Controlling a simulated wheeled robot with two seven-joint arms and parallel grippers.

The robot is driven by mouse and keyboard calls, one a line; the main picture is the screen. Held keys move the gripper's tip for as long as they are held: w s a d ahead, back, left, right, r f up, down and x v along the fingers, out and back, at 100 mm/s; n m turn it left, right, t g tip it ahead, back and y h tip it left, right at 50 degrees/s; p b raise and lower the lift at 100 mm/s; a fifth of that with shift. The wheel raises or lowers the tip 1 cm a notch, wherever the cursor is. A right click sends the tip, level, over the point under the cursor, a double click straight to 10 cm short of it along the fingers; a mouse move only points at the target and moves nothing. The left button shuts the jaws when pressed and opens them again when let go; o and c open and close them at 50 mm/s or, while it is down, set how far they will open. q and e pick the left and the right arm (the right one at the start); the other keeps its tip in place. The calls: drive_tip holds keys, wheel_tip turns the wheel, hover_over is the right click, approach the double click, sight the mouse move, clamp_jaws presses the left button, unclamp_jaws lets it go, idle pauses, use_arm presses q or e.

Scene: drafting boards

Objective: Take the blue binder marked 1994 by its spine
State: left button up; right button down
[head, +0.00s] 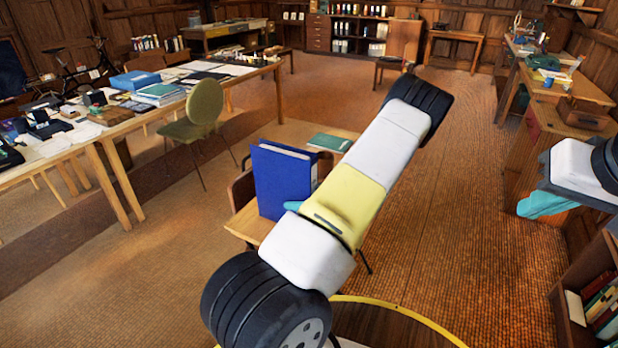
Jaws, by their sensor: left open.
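A blue binder (280,182) stands upright on a small wooden table in the middle of the head view, with pale paper edges along its top. I cannot read any 1994 mark on it. My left arm crosses in front and hides the binder's lower right part. A blue-teal tip of my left gripper (292,206) shows at the binder's lower right; most of that gripper is hidden by the arm. It is open, and I cannot tell whether it touches the binder. My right gripper (545,204) is at the right edge, away from the binder; its fingers are not clear.
A green chair (203,108) stands to the left, by a long cluttered table (120,130). A low bookshelf (572,290) is at the lower right. Open floor lies right of the small table.

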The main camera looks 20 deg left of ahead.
use_arm(q)
drive_tip(key=shift+a+f, duration=0.1)
drive_tip(key=shift+a, duration=0.05)
clamp_jaws()
drive_tip(key=shift+r, duration=0.2)
idle(0.3)
